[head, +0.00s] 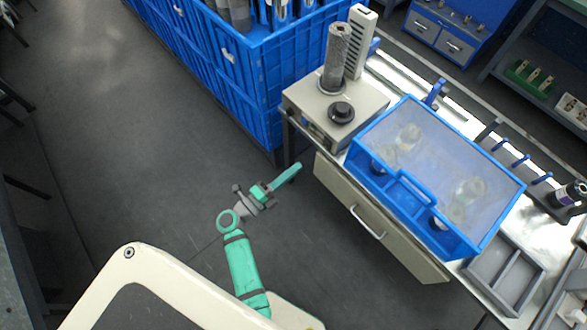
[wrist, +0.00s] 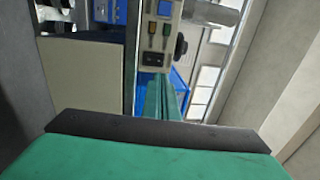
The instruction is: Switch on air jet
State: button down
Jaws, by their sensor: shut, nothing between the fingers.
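My gripper (head: 297,168) is shut and empty, its green fingers pointing toward the bench front. It is in the aisle, apart from the bench and below a beige control box (head: 309,102). In the wrist view the shut fingers (wrist: 161,80) appear just below the box's front panel (wrist: 156,45). The panel carries a blue square (wrist: 165,8), small green (wrist: 152,43) and orange (wrist: 166,29) parts, and a black element (wrist: 152,59). A black knob (head: 341,112) sits on the box's top. No label reads as air jet; I cannot tell which control it is.
A blue-framed clear cover (head: 410,197) over glass jars stands right of the box. A drawer (head: 335,190) with a handle (head: 367,222) faces the aisle. A large blue crate (head: 250,75) stands behind left. The floor left of my arm is clear.

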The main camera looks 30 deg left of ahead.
aim_at(326, 143)
jog(key=x, duration=1.1)
jog(key=shift+w+d+r, duration=0.1)
jog(key=shift+w+r, duration=0.1)
jog(key=shift+w, duration=0.05)
jog(key=shift+s, duration=0.25)
jog(key=r+v, duration=0.3)
jog(key=v, duration=1)
jog(key=shift+s+a, duration=0.15)
jog(key=shift+a, duration=0.1)
jog(key=shift+d, duration=0.15)
